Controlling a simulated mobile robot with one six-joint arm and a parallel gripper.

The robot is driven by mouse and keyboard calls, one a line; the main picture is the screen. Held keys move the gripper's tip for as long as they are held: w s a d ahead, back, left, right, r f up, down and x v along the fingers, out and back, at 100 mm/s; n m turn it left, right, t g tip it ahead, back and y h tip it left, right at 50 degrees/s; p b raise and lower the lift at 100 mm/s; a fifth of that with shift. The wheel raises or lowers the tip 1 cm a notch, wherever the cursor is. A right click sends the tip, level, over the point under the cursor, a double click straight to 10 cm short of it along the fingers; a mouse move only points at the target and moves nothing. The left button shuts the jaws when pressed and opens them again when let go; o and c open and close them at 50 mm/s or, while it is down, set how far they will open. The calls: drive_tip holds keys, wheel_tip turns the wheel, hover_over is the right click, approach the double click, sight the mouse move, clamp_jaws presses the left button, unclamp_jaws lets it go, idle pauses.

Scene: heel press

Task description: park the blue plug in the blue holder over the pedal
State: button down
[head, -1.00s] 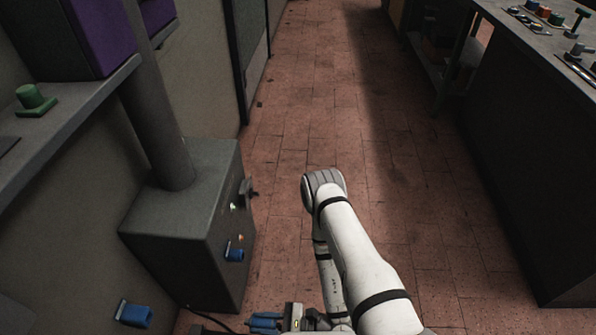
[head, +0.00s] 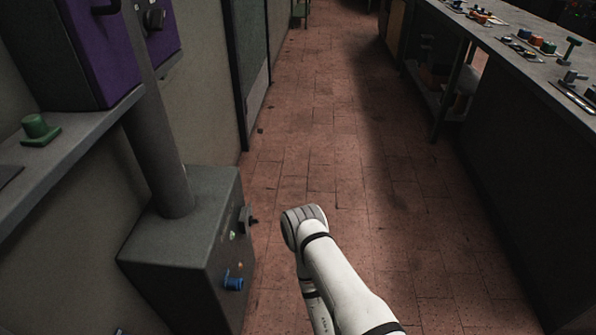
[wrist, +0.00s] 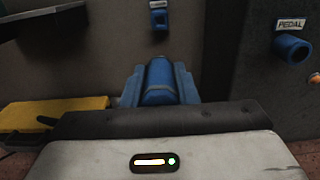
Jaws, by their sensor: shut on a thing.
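In the wrist view my gripper (wrist: 160,88) is shut on the blue plug (wrist: 160,78), a blue cylinder between its two blue fingers. The blue holder (wrist: 158,18) is a small blue piece on the grey wall, ahead of the plug and higher in the picture, apart from it. A yellow pedal (wrist: 60,112) lies low on the left, partly hidden by my gripper. In the head view only a sliver of the holder (head: 120,331) shows at the bottom edge, and my gripper is out of the picture.
A grey box (head: 190,245) stands at the left wall with a pipe rising from it. On its side is a blue round socket (head: 233,283), labelled PEDAL in the wrist view (wrist: 292,48). A shelf (head: 75,130) juts out above. The floor (head: 340,120) is clear.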

drive_tip(key=shift+a, duration=0.75)
drive_tip(key=shift+w+a+r+p, duration=0.1)
drive_tip(key=shift+a+r+p, duration=0.05)
drive_tip(key=shift+a+p, duration=1.55)
drive_tip(key=shift+w+a+p, duration=0.1)
drive_tip(key=shift+a+p, duration=0.9)
drive_tip(key=shift+p, duration=3.25)
drive_tip(key=w+a+b, duration=0.1)
drive_tip(key=a+b, duration=0.5)
drive_tip(key=a, duration=1)
drive_tip(key=shift+w+a, duration=0.15)
drive_tip(key=shift+w, duration=0.05)
